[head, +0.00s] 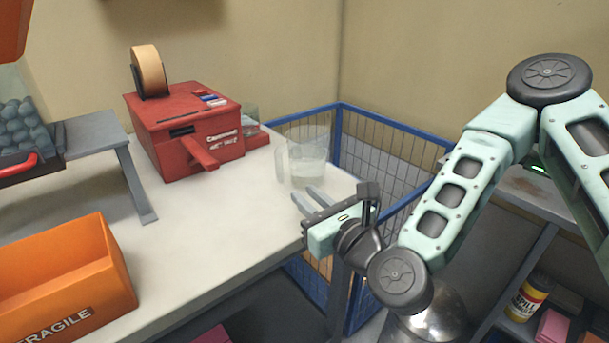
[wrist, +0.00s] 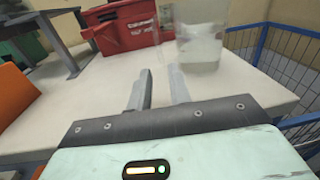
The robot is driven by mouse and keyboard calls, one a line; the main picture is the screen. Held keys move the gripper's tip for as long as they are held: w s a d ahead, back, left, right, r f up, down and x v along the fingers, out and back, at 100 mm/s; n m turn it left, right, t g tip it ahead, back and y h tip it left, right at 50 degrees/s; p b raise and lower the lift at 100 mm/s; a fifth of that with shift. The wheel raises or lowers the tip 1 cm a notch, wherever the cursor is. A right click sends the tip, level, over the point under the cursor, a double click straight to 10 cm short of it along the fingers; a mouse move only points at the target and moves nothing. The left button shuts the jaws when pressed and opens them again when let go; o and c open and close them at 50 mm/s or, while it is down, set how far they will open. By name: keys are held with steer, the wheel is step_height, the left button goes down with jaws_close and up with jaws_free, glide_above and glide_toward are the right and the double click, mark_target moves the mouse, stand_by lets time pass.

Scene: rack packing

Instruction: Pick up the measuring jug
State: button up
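The clear measuring jug (head: 306,163) stands upright near the right end of the white table, with its handle toward the left. It also shows at the top of the wrist view (wrist: 200,42), a little right of centre, with its upper part cut off. My gripper (head: 305,197) is at the table's right front edge, in front of the jug. Its two grey fingers are parted, with an empty gap between them in the wrist view (wrist: 159,86). The fingers point toward the jug and appear apart from it.
A red tape dispenser (head: 190,137) stands left of the jug. An orange FRAGILE bin (head: 65,280) is at the table's front left, near a grey stand (head: 95,135). A blue wire cage (head: 385,150) stands beyond the table's right edge. The table's middle (head: 215,220) is clear.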

mark_target(277, 170)
steer(key=b+x, duration=0.1)
steer(key=x, duration=0.5)
steer(key=shift+w+a+r, duration=0.1)
steer(key=shift+w+a, duration=0.1)
steer(key=shift+w, duration=0.05)
steer(key=shift+p+x, duration=0.3)
steer(key=shift+x, duration=2.65)
jaws_close()
